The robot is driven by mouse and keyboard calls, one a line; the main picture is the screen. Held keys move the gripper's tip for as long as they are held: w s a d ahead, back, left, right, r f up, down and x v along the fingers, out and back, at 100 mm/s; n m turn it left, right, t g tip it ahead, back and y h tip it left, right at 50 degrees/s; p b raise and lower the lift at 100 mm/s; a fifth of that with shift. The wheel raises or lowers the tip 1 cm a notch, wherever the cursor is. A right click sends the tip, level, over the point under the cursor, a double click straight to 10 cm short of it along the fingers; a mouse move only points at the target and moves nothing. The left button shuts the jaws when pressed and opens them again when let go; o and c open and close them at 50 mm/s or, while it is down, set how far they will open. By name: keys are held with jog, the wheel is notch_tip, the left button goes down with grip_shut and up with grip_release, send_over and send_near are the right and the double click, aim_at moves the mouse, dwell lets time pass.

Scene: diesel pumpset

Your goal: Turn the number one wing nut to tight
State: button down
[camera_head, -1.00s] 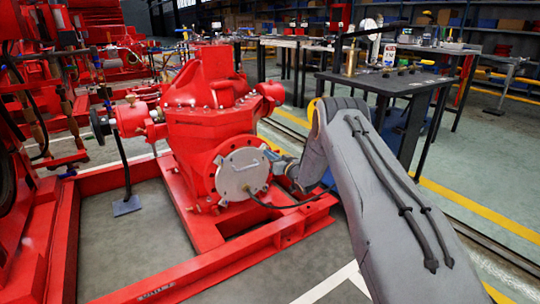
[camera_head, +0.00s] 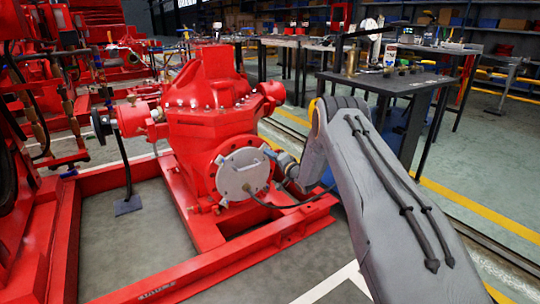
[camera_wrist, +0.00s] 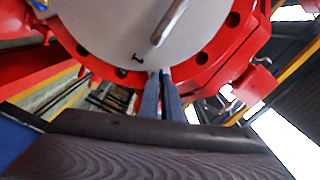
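The round grey cover plate (camera_head: 243,174) sits on the red flange of the pump; it fills the top of the wrist view (camera_wrist: 125,28). A small dark mark that looks like a 1 (camera_wrist: 137,57) is on the plate near its lower rim. My gripper (camera_wrist: 160,73) reaches the plate's rim just right of this mark. Its two fingers are close together with a thin gap, closed at the number one wing nut, which the fingertips mostly hide. In the head view my gripper (camera_head: 270,155) is at the plate's right edge, small and partly hidden.
A metal rod-like handle (camera_wrist: 170,22) stands out from the plate above the fingers. A dark cable (camera_head: 283,204) runs from the plate to the right. The red base frame (camera_head: 235,252) lies below. A dark worktable (camera_head: 395,82) with tools stands behind my arm.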

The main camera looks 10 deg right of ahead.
jog(key=shift+m, duration=1.9)
jog(key=c, duration=2)
grip_release()
jog(key=shift+s, duration=0.1)
jog(key=p+v, duration=0.2)
jog(key=v, duration=0.5)
jog(key=shift+s+d, duration=0.1)
jog(key=shift+s, duration=0.25)
